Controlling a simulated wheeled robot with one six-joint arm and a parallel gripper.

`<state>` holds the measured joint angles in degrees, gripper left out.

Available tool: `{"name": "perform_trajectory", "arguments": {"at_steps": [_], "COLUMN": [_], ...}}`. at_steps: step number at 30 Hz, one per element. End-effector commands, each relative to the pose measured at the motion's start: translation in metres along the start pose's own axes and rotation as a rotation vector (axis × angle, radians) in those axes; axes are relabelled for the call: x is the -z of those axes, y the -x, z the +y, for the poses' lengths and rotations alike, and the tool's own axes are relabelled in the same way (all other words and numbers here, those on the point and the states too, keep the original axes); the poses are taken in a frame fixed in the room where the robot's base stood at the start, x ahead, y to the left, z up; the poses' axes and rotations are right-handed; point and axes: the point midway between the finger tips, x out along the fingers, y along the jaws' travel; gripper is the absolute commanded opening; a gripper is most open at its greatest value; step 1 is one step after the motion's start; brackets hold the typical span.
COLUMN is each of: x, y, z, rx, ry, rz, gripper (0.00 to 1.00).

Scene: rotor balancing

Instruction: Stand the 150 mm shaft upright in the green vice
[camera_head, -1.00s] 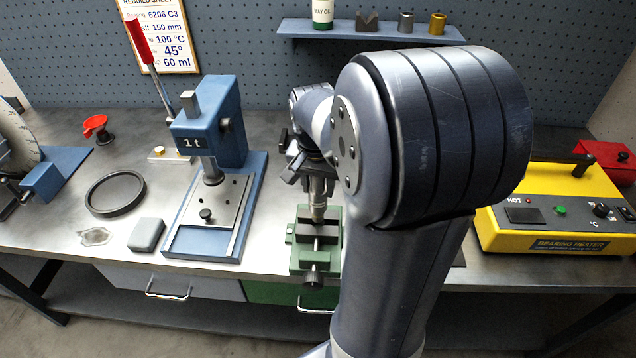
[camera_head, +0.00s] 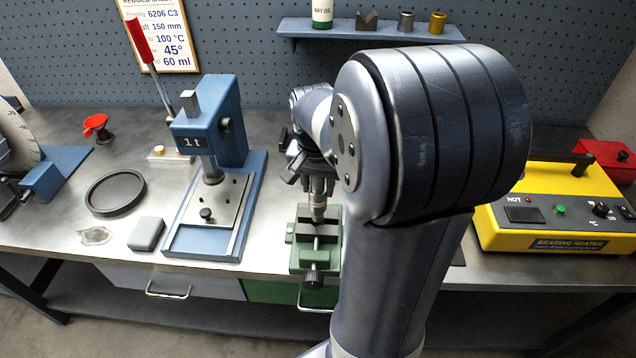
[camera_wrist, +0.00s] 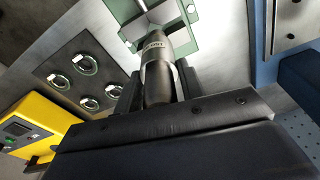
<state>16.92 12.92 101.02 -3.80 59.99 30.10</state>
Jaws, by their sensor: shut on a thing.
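The green vice (camera_head: 302,262) stands at the bench's front edge, and it also shows at the top of the wrist view (camera_wrist: 203,12). The grey metal shaft (camera_head: 319,212) is upright above the vice, its lower end at the jaws. In the wrist view the shaft (camera_wrist: 158,80) runs from my gripper towards the vice opening and bears a small label. My gripper (camera_head: 318,184) is shut on the shaft, above the vice. Whether the shaft's lower end touches the vice floor is hidden.
A blue press (camera_head: 238,120) stands just left of the vice. A yellow bearing heater (camera_head: 555,215) is at the right.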

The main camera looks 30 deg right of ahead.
Motion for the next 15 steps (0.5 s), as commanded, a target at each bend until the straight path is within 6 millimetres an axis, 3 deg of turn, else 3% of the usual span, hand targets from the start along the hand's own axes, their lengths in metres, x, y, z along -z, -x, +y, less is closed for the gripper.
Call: {"name": "perform_trajectory", "arguments": {"at_steps": [15], "x": [-0.001], "y": [-0.016], "z": [0.000], "rx": [0.001], "ry": [0.000], "rz": [0.003], "gripper": [0.08]}}
